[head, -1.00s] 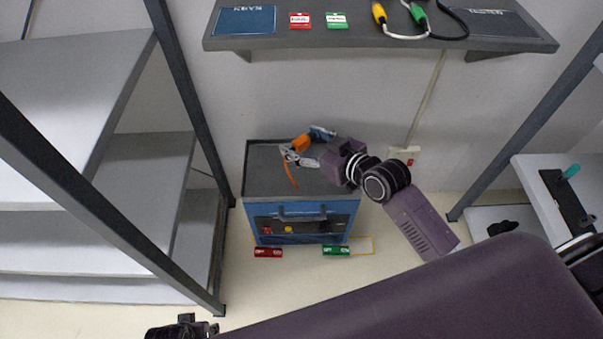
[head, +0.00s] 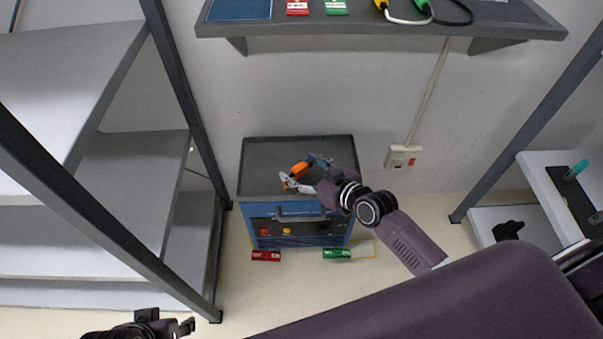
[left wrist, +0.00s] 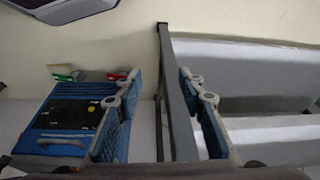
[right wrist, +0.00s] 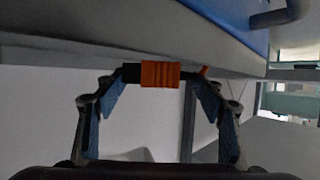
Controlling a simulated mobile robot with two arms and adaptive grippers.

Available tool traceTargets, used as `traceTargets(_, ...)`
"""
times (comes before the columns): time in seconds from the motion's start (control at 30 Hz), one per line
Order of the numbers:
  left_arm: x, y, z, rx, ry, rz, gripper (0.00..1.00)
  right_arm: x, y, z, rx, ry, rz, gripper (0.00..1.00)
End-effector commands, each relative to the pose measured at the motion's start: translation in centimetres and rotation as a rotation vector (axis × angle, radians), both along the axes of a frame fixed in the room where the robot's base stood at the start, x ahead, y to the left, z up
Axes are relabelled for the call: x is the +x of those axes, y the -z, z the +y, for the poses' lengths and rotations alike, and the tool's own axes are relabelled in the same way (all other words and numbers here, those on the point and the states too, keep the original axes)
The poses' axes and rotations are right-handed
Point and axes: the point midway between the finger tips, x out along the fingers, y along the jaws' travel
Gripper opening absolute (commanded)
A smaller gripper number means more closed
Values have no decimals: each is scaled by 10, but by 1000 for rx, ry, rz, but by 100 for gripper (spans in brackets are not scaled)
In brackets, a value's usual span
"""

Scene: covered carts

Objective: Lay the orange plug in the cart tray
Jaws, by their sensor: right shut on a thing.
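The orange plug (head: 299,168) is held in my right gripper (head: 301,178), which is shut on it. In the head view both appear over the right-hand half of the grey cart tray (head: 262,160), on top of the blue cart (head: 285,229). I cannot tell whether the plug touches the tray. In the right wrist view the ribbed orange plug (right wrist: 160,74) lies crosswise between the two fingertips. My left gripper (head: 184,327) is at the bottom of the head view, away from the cart. The left wrist view shows its fingers (left wrist: 160,84) apart and empty.
A grey shelf (head: 380,30) with red and green labels and cables is on the wall above the cart. Shelving racks stand left (head: 130,190) and right (head: 545,200). A red block (head: 266,255) and a green block (head: 337,253) lie before the cart. The tray's left half is clear.

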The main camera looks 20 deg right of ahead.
Motion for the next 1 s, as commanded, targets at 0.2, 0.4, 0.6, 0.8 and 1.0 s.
traceTargets(0.2, -5, -12, 1, 0, -1, -7, 36, 0, 14, 0, -1, 1, -1, 39)
traceTargets(0.4, -5, -12, 1, 0, -1, -7, 36, 0, 14, 0, -1, 1, -1, 39)
traceTargets(0.6, -5, -9, 1, 1, -1, -6, 36, 0, 17, 0, -1, 1, -1, 69)
traceTargets(0.8, -5, -10, 1, 0, -1, -7, 36, 0, 17, 0, -1, 1, -1, 81)
traceTargets(1.0, -5, -10, 1, 0, -1, -7, 36, 0, 16, 0, -1, 0, 0, 81)
